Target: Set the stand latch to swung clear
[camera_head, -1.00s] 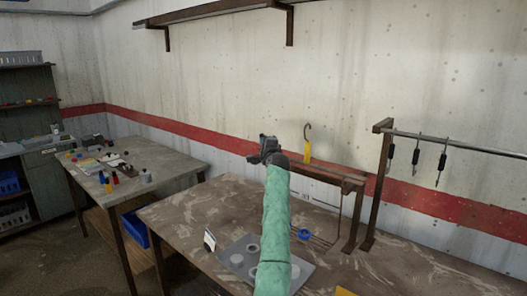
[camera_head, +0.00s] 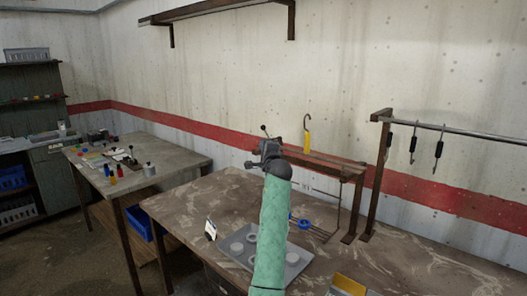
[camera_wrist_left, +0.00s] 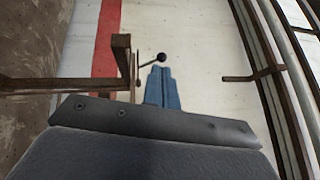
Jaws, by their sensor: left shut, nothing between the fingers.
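The stand (camera_head: 345,172) is a brown metal frame at the back of the table. Its latch (camera_head: 264,128) shows as a thin lever with a black ball end, just above my left gripper. In the left wrist view the latch's black ball (camera_wrist_left: 162,57) is at the end of a short rod beside the brown upright. My left gripper (camera_wrist_left: 161,68) is shut and empty, its blue fingertips just short of the ball; I cannot tell whether they touch. In the head view my gripper body (camera_head: 268,152) hides the stand's left end and the latch's base. My right gripper is not in view.
A yellow-handled hook (camera_head: 308,141) stands up at the stand. A rail (camera_head: 460,133) with hanging hooks is at the right. A grey tray (camera_head: 296,262) lies on the table (camera_head: 190,210) near my forearm. A wall shelf (camera_head: 215,12) is above. The table's left part is mostly clear.

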